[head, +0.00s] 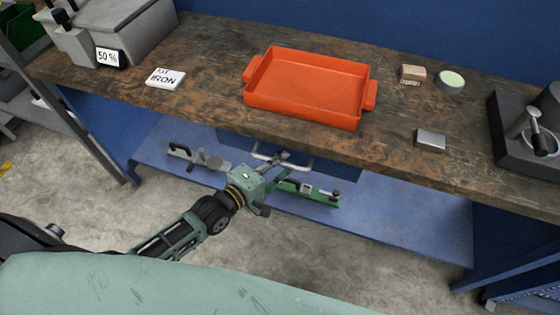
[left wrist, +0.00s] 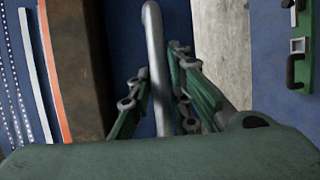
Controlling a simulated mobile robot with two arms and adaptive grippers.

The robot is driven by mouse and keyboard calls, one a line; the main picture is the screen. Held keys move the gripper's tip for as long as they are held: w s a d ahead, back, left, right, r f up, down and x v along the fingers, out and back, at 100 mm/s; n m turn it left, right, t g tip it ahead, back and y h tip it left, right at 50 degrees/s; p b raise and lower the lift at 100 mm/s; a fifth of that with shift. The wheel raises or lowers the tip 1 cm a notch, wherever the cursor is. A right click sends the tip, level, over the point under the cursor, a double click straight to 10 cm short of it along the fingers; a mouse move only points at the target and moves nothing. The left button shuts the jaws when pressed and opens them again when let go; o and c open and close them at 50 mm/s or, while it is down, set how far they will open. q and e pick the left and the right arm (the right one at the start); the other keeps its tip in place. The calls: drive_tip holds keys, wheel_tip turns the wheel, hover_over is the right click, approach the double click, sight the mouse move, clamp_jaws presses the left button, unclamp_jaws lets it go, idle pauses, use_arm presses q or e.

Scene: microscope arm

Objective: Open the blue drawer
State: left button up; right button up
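The blue drawer (head: 345,172) is under the front edge of the bench top, and its front shows as a darker blue panel. Its pale metal bar handle (head: 303,163) sticks out from the front. In the left wrist view the handle bar (left wrist: 155,50) runs upright between the two green fingers (left wrist: 162,85). The drawer front looks near the bench edge; any small gap is hidden. My right gripper is not in view.
An orange tray (head: 310,88) stands on the wooden bench top (head: 215,80), with an IRON label (head: 165,78) to its left. Small blocks (head: 430,140) and a grey device (head: 525,130) are to the right. Tools (head: 308,193) lie on the blue lower shelf (head: 400,225). Floor in front is clear.

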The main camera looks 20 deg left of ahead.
use_arm(q)
clamp_jaws()
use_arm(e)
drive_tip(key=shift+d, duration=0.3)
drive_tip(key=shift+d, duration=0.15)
use_arm(q)
drive_tip(key=s+p, duration=0.6)
drive_tip(key=s, duration=1.8)
drive_tip(key=shift+s+a, duration=0.35)
drive_tip(key=shift+a, duration=0.05)
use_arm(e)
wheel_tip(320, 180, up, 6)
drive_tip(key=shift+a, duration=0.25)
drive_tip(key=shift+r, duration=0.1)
